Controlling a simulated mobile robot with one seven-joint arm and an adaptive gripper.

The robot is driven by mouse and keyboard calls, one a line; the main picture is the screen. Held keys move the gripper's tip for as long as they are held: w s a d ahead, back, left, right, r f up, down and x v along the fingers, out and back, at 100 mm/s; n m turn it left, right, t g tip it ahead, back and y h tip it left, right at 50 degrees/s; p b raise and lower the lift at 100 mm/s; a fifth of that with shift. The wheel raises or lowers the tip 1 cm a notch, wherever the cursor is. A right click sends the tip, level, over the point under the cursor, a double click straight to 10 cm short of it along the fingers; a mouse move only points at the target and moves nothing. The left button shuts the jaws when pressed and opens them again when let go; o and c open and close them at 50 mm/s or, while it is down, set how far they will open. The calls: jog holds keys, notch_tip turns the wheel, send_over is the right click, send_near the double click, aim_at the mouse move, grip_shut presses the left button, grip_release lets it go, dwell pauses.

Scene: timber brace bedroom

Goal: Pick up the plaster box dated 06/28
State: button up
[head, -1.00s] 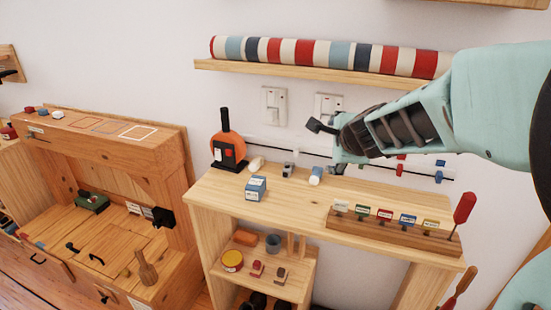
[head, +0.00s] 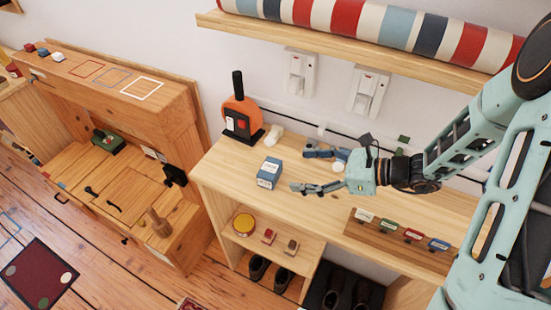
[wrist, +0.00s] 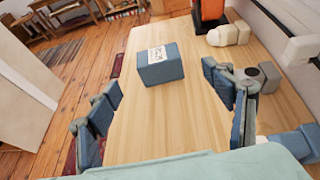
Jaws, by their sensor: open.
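A small blue box (head: 269,173) with a white label on top stands on the wooden shelf top. It also shows in the wrist view (wrist: 162,68); the label carries writing too small to read as a date. My gripper (head: 302,170) is open and empty, just right of the box in the head view. In the wrist view the box stands ahead, beyond the two spread fingers (wrist: 161,88), with bare wood between. Neither finger touches it.
Small grey and blue items (wrist: 268,77) lie near my right finger in the wrist view. A labelled wooden rack (head: 385,240) stands to the right. The shelf's front edge is close.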

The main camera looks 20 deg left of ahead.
aim_at(275, 169)
jog(key=x, duration=0.4)
jog(key=shift+s, duration=0.2)
jog(key=shift+p+x, duration=0.5)
jog(key=shift+x, duration=2.7)
jog(key=shift+r, duration=0.2)
jog(key=c, duration=1.3)
